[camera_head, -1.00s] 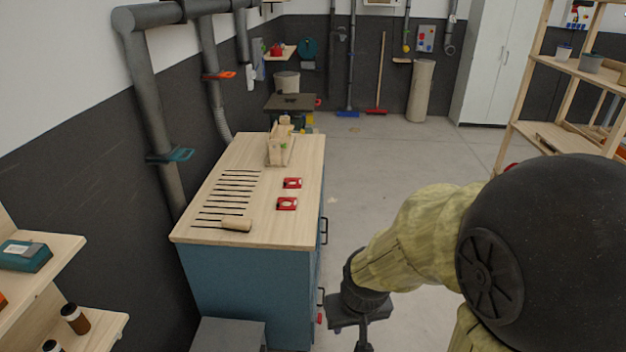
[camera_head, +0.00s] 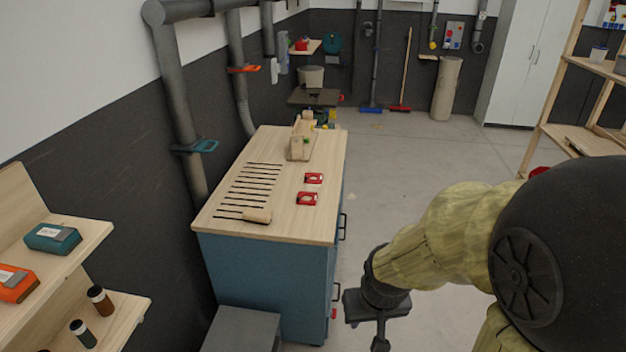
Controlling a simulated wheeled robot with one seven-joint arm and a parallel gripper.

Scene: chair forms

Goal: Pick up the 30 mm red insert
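Two red square pieces with pale round centres lie flat on the wooden top of a blue workbench (camera_head: 260,225). The farther red piece (camera_head: 314,179) and the nearer red piece (camera_head: 307,198) are near the bench's right edge. I cannot read any size, so I cannot tell which is the 30 mm insert. My gripper (camera_head: 380,342) hangs low, right of the bench and apart from both pieces, at the picture's bottom edge. Its fingers are small, dark and partly cut off, so I cannot tell whether it is open or shut.
A mallet-like wooden piece (camera_head: 257,215) and several dark thin strips (camera_head: 255,178) lie left of the red pieces. A wooden fixture (camera_head: 302,140) stands at the bench's far end. Shelves stand at left (camera_head: 90,232) and right (camera_head: 560,100). The floor (camera_head: 420,150) behind my arm is clear.

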